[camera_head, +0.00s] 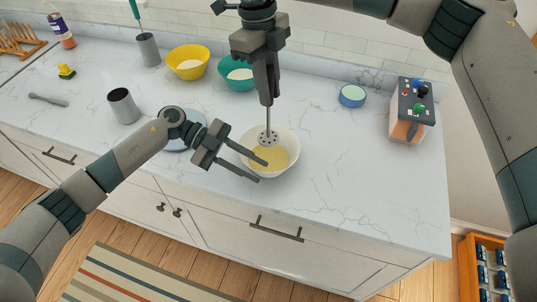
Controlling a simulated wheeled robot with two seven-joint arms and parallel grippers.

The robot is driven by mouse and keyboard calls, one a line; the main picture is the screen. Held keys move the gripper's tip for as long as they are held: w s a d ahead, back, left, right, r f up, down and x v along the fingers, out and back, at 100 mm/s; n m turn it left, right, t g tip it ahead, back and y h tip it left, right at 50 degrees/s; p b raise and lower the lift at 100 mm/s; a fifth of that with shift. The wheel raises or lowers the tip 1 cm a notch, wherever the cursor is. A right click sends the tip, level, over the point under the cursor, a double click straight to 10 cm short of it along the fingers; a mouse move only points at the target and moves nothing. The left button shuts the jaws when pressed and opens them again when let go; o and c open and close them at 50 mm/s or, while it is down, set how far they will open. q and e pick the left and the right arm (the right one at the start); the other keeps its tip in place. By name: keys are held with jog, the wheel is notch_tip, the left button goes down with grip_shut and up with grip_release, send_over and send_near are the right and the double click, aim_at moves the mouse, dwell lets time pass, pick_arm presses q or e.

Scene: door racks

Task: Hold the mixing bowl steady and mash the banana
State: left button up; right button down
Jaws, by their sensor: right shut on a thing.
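The white mixing bowl (292,141) stands on the marble counter. Yellow mashed-looking banana (278,160) lies in its bottom. My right gripper (267,101) is above the bowl, shut on a masher (268,121) held upright, its round perforated head inside the bowl over the yellow mass. Whether the head touches the banana is hard to tell. My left gripper (261,170) is open at the bowl's left front side, its two fingers spread. One finger appears across the bowl's near-left rim. I cannot tell whether it touches the bowl.
A blue plate (183,143) lies partly behind my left arm, near a grey cup (123,106). Yellow (187,63) and teal (238,76) bowls stand behind. A small blue dish (352,96) and a buttoned device (412,110) are right. Counter right of the bowl is clear.

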pick_arm(q)
jog(key=shift+a+r, duration=0.1)
jog(key=v, duration=1.1)
jog(key=shift+w+a, duration=0.25)
jog(key=shift+a, duration=0.1)
jog(key=shift+s, duration=0.1)
